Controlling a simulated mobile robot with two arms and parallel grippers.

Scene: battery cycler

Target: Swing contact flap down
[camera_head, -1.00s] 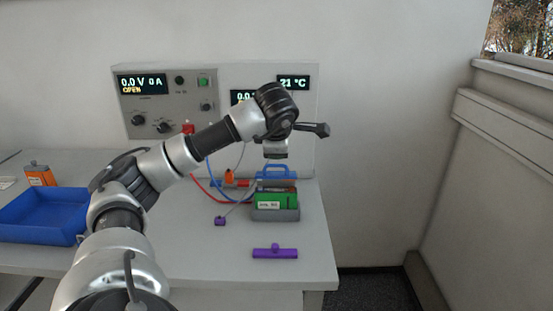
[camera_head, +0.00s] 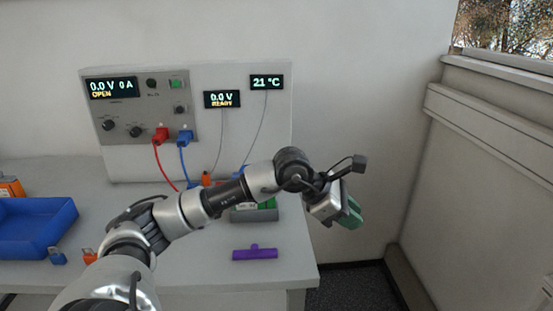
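My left gripper (camera_head: 348,214) is at the right end of my arm, beyond the right side of the bench, with greenish finger pads at its tip. I cannot tell whether it is open or shut. The grey cradle (camera_head: 262,215) with a green battery block (camera_head: 268,203) sits on the bench, largely covered by my forearm. The contact flap with its blue handle is hidden behind my arm, so its position cannot be seen. My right gripper is not in view.
A purple bar with a knob (camera_head: 255,254) lies in front of the cradle. A blue tray (camera_head: 35,230) stands at the left. The cycler panel (camera_head: 140,108) has red (camera_head: 161,135) and blue (camera_head: 185,137) plugs.

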